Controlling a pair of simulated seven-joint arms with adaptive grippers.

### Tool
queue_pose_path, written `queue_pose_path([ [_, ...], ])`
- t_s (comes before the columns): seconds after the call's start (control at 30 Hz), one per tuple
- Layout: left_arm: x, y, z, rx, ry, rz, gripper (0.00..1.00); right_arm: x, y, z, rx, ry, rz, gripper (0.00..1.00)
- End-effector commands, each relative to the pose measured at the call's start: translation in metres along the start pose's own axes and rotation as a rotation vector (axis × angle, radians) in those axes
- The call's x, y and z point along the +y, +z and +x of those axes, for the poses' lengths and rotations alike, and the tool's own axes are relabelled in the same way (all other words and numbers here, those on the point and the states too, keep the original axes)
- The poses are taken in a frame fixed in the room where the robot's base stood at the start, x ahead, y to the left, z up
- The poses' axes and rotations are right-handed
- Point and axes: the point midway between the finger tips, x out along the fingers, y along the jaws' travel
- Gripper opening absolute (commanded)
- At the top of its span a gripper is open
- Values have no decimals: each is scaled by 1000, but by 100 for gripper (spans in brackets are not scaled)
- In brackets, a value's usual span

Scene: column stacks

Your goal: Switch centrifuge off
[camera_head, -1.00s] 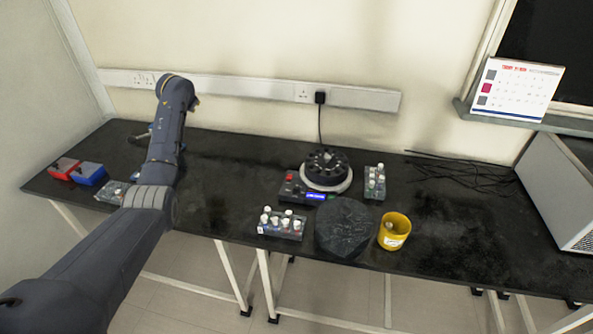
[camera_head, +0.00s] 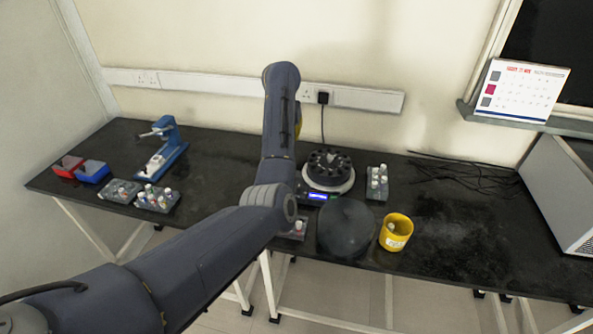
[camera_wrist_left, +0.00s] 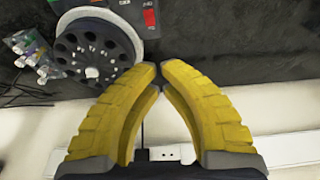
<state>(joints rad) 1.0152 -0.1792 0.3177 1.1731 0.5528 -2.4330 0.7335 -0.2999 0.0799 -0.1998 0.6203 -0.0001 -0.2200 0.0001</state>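The centrifuge (camera_head: 327,180) stands near the back middle of the bench, its dark rotor uncovered inside a pale ring. Its blue-lit display (camera_head: 317,196) shows, while my left arm hides the left part of its control panel in the head view. In the left wrist view the rotor (camera_wrist_left: 90,50) is at upper left, beside a red switch (camera_wrist_left: 149,17) on the dark panel. My left gripper (camera_wrist_left: 160,80) has yellow fingers, tips together with nothing between them. It appears apart from the switch. My right gripper is not in view.
A round dark lid (camera_head: 345,228) and a yellow cup (camera_head: 396,232) stand in front of the centrifuge. A tube rack (camera_head: 377,183) is to its right; another rack (camera_head: 297,228) is partly behind my arm. A blue device (camera_head: 163,150) and more racks stand left.

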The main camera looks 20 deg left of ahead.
Motion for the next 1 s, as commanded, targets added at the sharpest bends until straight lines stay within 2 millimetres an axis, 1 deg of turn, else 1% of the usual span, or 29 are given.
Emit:
queue_pose_path([
  [0.1, 8, 5, -2, -19, 4, -2, 0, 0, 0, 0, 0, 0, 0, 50],
  [0.2, 11, 8, -2, -28, 4, -2, 0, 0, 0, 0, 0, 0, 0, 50],
  [0.57, 11, 8, -2, -30, 4, -3, 0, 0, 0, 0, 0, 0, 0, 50],
  [0.67, 11, 8, 1, -31, 3, -2, 0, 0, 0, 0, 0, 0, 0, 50],
  [0.77, 10, 8, 9, -31, 3, -3, 0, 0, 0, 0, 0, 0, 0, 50],
  [0.87, 10, 10, 22, -33, 2, -3, 0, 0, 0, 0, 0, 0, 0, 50],
  [1.0, 9, 11, 46, -34, 1, -2, 0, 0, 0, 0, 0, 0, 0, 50],
])
